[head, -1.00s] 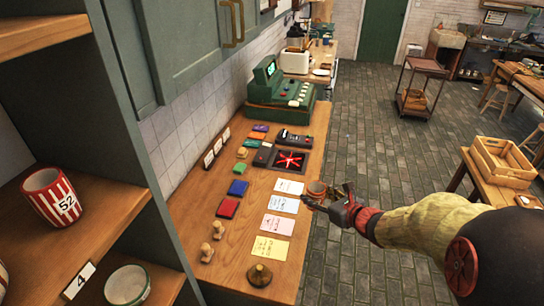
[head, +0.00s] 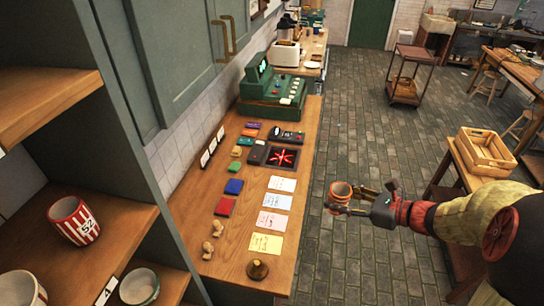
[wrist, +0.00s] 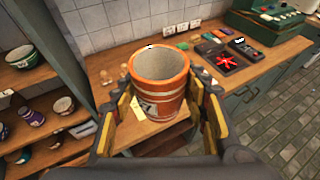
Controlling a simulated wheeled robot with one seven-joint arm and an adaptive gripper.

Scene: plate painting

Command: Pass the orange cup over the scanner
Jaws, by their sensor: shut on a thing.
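My gripper (head: 352,201) is shut on an orange cup (head: 341,190) and holds it in the air, off the right edge of the wooden counter. In the wrist view the orange cup (wrist: 159,84) is upright between the two fingers, with a pale band and part of a dark mark on its front; its inside looks empty. The scanner, a black plate with a glowing red star pattern (head: 283,158), is set in the counter beyond the cup. It also shows in the wrist view (wrist: 218,61), to the right of the cup.
Paper slips (head: 265,243), ink pads (head: 225,206), wooden stamps (head: 257,269) and a dark keypad device (head: 287,137) lie on the counter. A green cash register (head: 273,90) stands behind the scanner. Shelves with cups (head: 74,220) are at left; a wooden crate (head: 487,153) is at right.

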